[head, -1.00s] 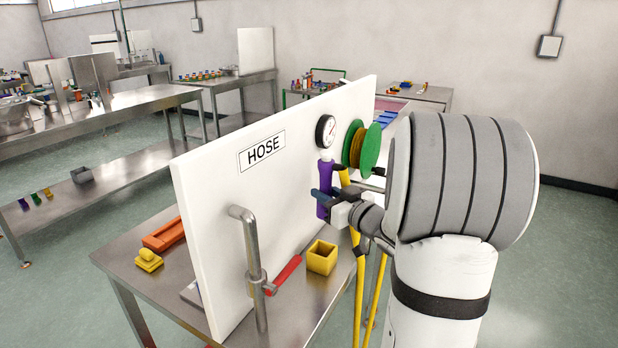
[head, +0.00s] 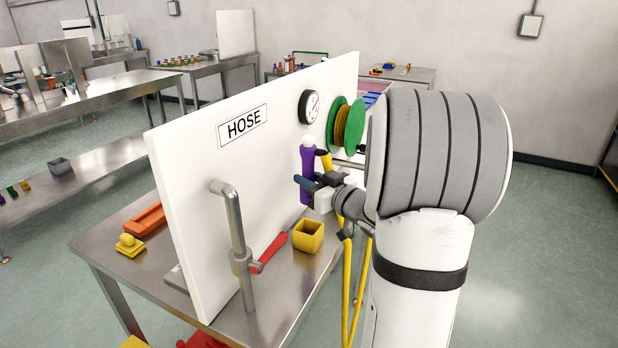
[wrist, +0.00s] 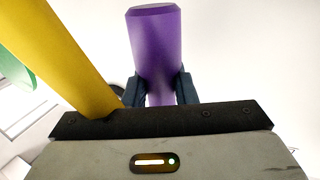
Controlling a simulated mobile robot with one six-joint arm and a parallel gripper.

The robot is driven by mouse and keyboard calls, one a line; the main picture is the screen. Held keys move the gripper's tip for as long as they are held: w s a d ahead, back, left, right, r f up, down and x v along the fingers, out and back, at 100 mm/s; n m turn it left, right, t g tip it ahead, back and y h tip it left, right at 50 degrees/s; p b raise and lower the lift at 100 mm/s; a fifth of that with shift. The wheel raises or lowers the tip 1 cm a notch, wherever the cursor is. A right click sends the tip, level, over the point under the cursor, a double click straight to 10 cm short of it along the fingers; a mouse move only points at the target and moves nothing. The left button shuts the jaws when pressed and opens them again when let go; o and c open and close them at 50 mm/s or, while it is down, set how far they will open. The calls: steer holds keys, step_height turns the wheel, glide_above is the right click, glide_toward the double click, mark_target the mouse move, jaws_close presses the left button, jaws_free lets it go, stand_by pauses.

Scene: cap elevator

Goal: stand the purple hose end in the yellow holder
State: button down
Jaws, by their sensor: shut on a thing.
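The purple hose end (head: 307,165) is upright between the fingers of my gripper (head: 312,186), in front of the white panel. In the wrist view my gripper (wrist: 160,88) is shut on the purple hose end (wrist: 156,45), with a dark finger on each side. The yellow holder (head: 308,236) is an open square box on the steel table, below the hose end and apart from it. The yellow hose (head: 346,290) hangs down beside the table; in the wrist view it (wrist: 62,52) passes on the left.
The white panel (head: 190,170) marked HOSE stands on the steel table (head: 270,322). It carries a gauge (head: 308,106) and a green reel (head: 337,128). A steel pipe (head: 238,235) with a red-handled lever (head: 272,250) stands left of the holder.

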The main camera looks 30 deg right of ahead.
mark_target(309, 222)
steer(key=shift+f+b, duration=0.9)
steer(key=shift+f, duration=0.5)
steer(key=shift+f+b, duration=4.3)
steer(key=shift+f, duration=0.8)
steer(key=c, duration=1.1)
jaws_free()
steer(key=shift+v, duration=3.9)
steer(key=shift+r, duration=0.1)
